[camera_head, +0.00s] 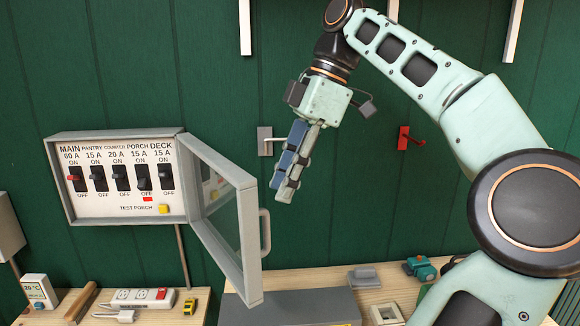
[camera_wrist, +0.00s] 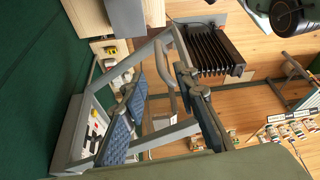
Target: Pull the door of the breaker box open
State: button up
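The grey breaker box (camera_head: 123,219) hangs on the green wall at the left in the head view. Its glazed door (camera_head: 249,240) stands wide open, swung out to the right and toward me. The door's light handle (camera_head: 265,232) is on its outer face. My gripper (camera_head: 281,191) is above and right of the door, pointing down and left, empty and clear of the handle. In the wrist view my gripper (camera_wrist: 160,70) has its blue-padded fingers apart. The door frame (camera_wrist: 84,133) and handle (camera_wrist: 166,82) show behind and between them.
Switches and a yellow test button (camera_head: 164,209) show inside the box. Below is a wooden bench with a power strip (camera_head: 142,298), a grey case (camera_head: 300,307) and small items. A grey wall bracket (camera_head: 264,141) and red hook (camera_head: 404,138) are near my arm.

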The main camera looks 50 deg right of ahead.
jog(key=shift+v, duration=1.3)
